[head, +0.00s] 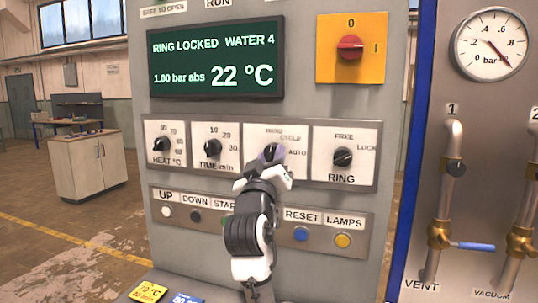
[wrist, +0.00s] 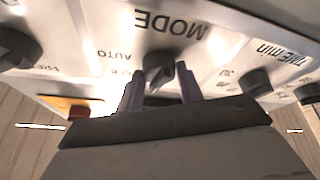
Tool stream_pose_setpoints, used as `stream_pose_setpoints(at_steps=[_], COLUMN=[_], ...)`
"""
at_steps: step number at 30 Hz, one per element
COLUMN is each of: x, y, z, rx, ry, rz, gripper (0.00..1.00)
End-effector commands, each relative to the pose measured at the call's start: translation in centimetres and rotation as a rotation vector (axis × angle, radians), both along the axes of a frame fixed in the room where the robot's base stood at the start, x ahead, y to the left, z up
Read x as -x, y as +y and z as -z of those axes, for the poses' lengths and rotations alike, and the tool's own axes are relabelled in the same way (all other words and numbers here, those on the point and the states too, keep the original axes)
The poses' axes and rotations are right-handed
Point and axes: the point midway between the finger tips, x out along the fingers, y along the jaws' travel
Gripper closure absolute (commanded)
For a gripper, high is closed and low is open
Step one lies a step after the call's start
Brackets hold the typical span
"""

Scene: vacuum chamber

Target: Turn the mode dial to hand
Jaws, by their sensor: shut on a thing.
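The mode dial (wrist: 160,66) is a dark knob on a white plate (head: 298,168), third in the row of dials. Its plate carries a label at upper left that reads roughly as hand, then cycle, and auto at the right. My gripper (head: 270,155) covers most of the dial in the head view. In the wrist view, which is upside down, the two purple fingers of my gripper (wrist: 160,88) stand on either side of the knob, shut on it. I cannot tell where the dial's pointer stands.
The heat dial (head: 162,144) and time dial (head: 212,147) are to the left, the ring dial (head: 342,157) close on the right. Below are push buttons, including blue reset (head: 300,233) and yellow lamps (head: 342,240). Above are a display (head: 215,60) and a red switch (head: 350,46).

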Motion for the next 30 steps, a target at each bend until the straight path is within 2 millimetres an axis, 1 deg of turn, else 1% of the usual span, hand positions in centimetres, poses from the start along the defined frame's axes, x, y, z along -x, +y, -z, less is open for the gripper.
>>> stream_pose_setpoints(at_steps=[1,6,12,29,30], x=[0.07,0.06,0.07,0.09,0.09], y=[-0.16,-0.18,-0.18,-0.15,-0.15], z=[-0.24,-0.20,-0.15,-0.08,-0.08], rx=[0.033,0.125,0.194,0.224,0.224], ry=[0.009,0.041,0.062,0.071,0.071], rz=[0.002,0.001,0.001,0.001,0.001], gripper=[0.86,0.86,0.86,0.86,0.60])
